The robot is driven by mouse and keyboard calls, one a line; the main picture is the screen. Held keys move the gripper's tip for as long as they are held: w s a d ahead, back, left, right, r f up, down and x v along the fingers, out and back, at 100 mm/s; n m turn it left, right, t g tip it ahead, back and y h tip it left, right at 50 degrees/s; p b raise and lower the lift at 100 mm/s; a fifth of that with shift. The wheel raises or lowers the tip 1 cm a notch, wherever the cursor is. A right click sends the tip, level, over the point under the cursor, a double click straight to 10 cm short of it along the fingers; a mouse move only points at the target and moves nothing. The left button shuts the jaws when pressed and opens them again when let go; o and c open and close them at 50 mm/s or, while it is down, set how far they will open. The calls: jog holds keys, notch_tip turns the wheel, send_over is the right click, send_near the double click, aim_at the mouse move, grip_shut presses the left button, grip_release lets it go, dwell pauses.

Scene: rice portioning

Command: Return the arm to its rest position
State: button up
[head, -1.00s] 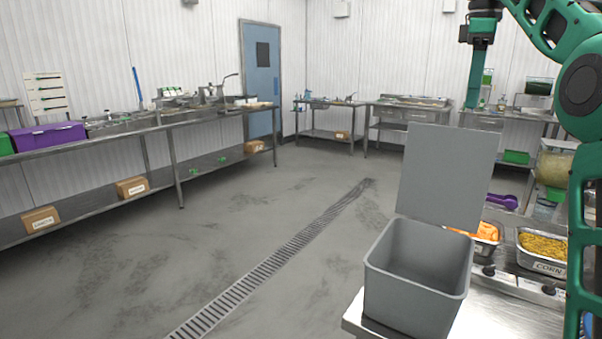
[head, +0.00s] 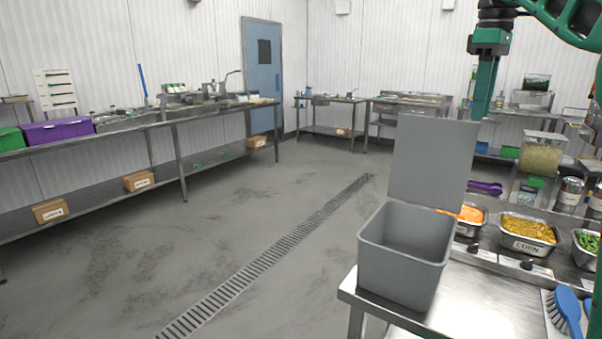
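My arm shows in green and black at the upper right of the head view. Its slim green end part, my gripper (head: 484,100), hangs down near the top right corner of the raised grey lid. I cannot make out separate fingers, so whether it is open or shut does not show. I see nothing clearly held in it. I cannot tell its exact distance from the lid.
A grey bin (head: 403,262) with its lid (head: 430,160) up stands on the steel counter (head: 470,310). Beside it are carrot (head: 468,214) and corn (head: 528,230) trays, a rice container (head: 541,155) and a blue brush (head: 565,308). The floor (head: 130,270) to the left is clear.

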jog(key=s+d+f+m, duration=0.2)
jog(key=s+f+m, duration=1.3)
jog(key=s+f, duration=2)
jog(key=shift+s+g, duration=0.25)
jog(key=shift+g, duration=0.05)
